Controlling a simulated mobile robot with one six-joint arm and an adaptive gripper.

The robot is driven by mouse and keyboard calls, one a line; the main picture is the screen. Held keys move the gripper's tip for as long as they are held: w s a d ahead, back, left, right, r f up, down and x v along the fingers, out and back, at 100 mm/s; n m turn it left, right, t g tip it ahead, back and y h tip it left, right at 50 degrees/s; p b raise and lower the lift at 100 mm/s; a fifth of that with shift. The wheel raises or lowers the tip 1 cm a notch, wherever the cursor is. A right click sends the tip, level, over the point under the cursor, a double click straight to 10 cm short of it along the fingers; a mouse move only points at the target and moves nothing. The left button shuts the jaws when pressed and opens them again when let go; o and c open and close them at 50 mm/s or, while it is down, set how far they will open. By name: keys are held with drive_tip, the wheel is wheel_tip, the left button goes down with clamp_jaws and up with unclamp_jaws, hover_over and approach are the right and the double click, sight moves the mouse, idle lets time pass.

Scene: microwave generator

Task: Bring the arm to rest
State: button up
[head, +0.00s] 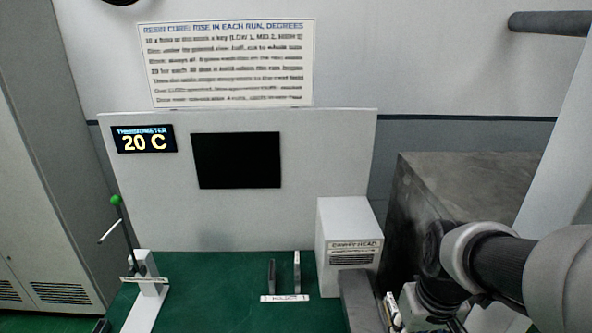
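My arm comes in from the right edge and bends down at the lower right. The end of the arm with my gripper (432,308) is at the bottom edge, right of the grey bar below the white box. Its fingers cannot be made out, so I cannot see whether it is open, shut or holding anything.
A white box labelled "CAVITY HEAD" (348,238) stands beside my arm. A small holder (285,298) and a white stand (148,305) with a green-tipped rod are on the green bench (215,275). The thermometer display (144,139) reads 20 C. A dark screen (237,160) and a notice (228,65) are behind.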

drive_tip(key=s+a+t+b, duration=0.3)
drive_tip(key=s+a+b, duration=0.3)
drive_tip(key=s, duration=0.4)
drive_tip(key=shift+s+a+r, duration=0.2)
drive_tip(key=shift+a+r, duration=0.1)
drive_tip(key=shift+r, duration=0.15)
